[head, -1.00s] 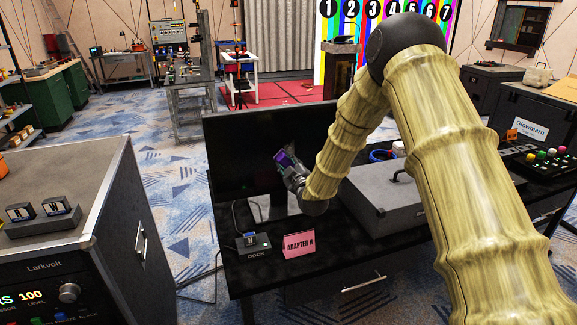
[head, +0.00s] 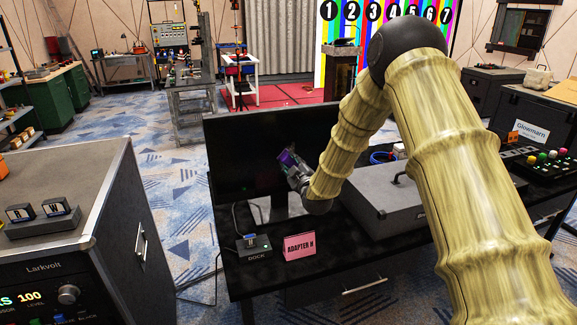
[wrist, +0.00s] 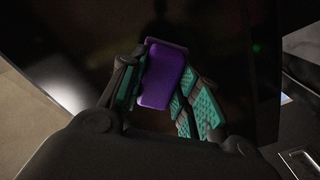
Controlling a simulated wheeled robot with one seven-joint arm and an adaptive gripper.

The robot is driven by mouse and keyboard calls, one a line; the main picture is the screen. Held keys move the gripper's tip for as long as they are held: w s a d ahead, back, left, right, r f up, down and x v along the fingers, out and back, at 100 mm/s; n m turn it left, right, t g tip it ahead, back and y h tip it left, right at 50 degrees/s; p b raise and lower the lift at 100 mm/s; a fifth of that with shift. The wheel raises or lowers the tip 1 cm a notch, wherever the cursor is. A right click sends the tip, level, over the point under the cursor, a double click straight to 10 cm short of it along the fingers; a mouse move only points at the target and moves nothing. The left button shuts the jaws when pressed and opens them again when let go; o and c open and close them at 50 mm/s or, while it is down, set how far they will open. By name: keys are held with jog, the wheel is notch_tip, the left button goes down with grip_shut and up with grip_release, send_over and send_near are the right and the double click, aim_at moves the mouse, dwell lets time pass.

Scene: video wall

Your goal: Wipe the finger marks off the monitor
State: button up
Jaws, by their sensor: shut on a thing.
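The monitor (head: 237,150) is a dark, switched-off screen standing on the black table. My gripper (head: 293,168) is in front of the right half of the screen. It is shut on a purple block-shaped wiper (wrist: 167,75), which sits between the green-padded fingers in the wrist view. The wiper is at or very near the glass; I cannot tell whether it touches. In the wrist view the screen (wrist: 70,50) is dark with faint reflections and a few dim coloured spots at the right. I cannot make out finger marks clearly.
A dock (head: 254,246) and a pink "ADAPTER H" card (head: 300,246) stand on the table before the monitor. A grey case (head: 390,205) lies to the right, close to my arm. A Larkvolt cabinet (head: 75,235) stands at the left.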

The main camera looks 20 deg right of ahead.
aim_at(288, 156)
jog(key=shift+w+d+r, duration=0.1)
jog(key=shift+d+r, duration=0.3)
jog(key=shift+d, duration=0.25)
jog(key=shift+d+r, duration=0.4)
jog(key=shift+d, duration=0.25)
jog(key=shift+a+b, duration=0.3)
jog(key=shift+a, duration=1.7)
jog(key=shift+r, duration=0.8)
jog(key=shift+d, duration=2.05)
jog(key=s, duration=0.6)
jog(key=shift+s+f, duration=0.1)
